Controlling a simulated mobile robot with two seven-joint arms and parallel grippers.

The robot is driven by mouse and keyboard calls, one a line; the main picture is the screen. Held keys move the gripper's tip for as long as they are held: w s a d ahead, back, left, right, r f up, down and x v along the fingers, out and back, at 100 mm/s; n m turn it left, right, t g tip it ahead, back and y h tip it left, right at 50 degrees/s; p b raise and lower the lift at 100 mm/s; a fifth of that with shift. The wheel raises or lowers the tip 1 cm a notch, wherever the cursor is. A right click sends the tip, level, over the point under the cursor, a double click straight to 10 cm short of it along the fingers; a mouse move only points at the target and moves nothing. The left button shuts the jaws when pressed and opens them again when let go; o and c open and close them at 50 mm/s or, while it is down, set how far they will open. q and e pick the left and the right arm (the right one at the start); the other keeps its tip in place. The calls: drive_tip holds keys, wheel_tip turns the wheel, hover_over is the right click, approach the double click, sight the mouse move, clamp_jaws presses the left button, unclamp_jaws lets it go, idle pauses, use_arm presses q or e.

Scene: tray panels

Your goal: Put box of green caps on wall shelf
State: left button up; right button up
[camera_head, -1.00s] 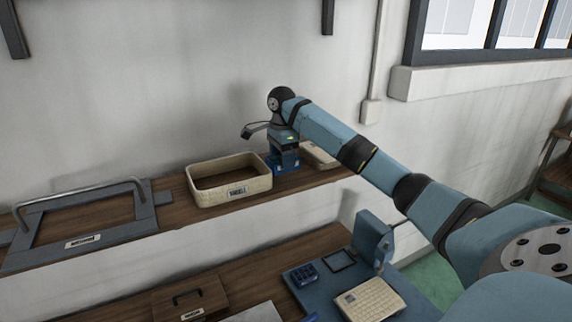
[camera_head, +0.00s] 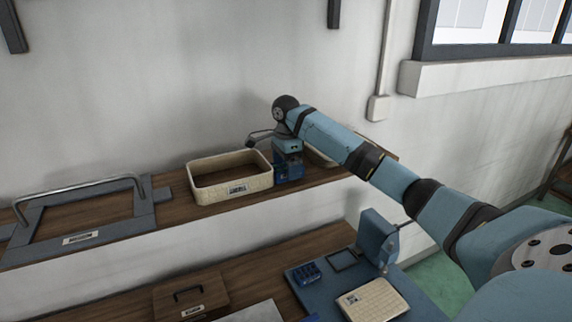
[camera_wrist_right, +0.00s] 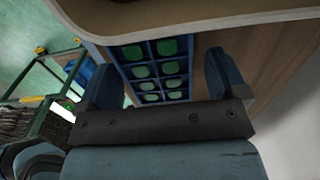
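The box of green caps is a small blue box. In the head view it (camera_head: 289,171) is at the wooden wall shelf (camera_head: 172,211), just right of the cream labelled bin. In the right wrist view the box (camera_wrist_right: 155,70) shows several round green caps in cells; a cream rim hides its far end. My right gripper (camera_head: 288,147) is directly above the box, pointing down. In the right wrist view its fingers (camera_wrist_right: 165,80) are apart on either side of the box, with a gap at the right finger. My left gripper is not in view.
A cream bin (camera_head: 208,196) stands close left of the box. Another cream container (camera_head: 322,157) stands close right, partly behind my arm. A grey frame with a handle (camera_head: 80,238) lies farther left. Below is a bench with a brown lidded box (camera_head: 190,297) and a blue fixture (camera_head: 376,240).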

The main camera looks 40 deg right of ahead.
drive_tip(key=shift+a+r, duration=0.15)
drive_tip(key=shift+r, duration=0.35)
wheel_tip(320, 180, up, 12)
drive_tip(key=shift+f, duration=0.25)
idle(0.4)
